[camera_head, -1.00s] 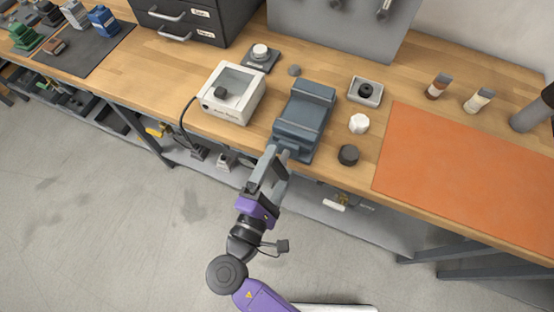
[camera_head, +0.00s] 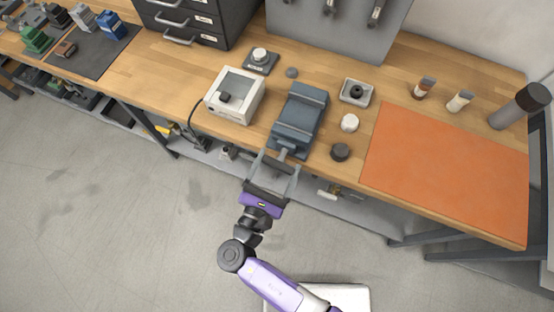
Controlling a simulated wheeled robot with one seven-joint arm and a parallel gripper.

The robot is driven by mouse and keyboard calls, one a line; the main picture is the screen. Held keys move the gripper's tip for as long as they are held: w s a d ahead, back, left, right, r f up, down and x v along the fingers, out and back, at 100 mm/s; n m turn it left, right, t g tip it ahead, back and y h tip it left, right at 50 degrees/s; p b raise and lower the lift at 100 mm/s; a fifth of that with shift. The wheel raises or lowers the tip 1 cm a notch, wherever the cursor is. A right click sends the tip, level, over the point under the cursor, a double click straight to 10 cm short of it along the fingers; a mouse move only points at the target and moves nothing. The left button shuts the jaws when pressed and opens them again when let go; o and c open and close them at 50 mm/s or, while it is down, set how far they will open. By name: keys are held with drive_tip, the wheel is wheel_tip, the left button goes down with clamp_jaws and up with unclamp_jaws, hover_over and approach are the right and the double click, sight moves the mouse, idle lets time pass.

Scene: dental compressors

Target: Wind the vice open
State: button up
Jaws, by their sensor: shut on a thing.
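The blue-grey vice (camera_head: 300,115) stands at the front edge of the wooden workbench. Its jaws look closed or nearly so; the gap is too small to tell. The screw end (camera_head: 286,152) of the vice sticks out over the front edge, and the handle there is mostly hidden by my fingers. My gripper (camera_head: 275,164) is in front of the vice, at this screw end, with a finger on each side. It is shut on the vice handle, though the contact is small in the picture.
An orange mat (camera_head: 450,170) covers the bench's right part. The floor in front is clear.

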drive_tip(key=shift+n+p, duration=0.45)
drive_tip(key=shift+n, duration=0.85)
drive_tip(key=o, duration=1.3)
drive_tip(key=b+v, duration=0.2)
drive_tip(key=v, duration=0.5)
drive_tip(key=shift+s, duration=0.4)
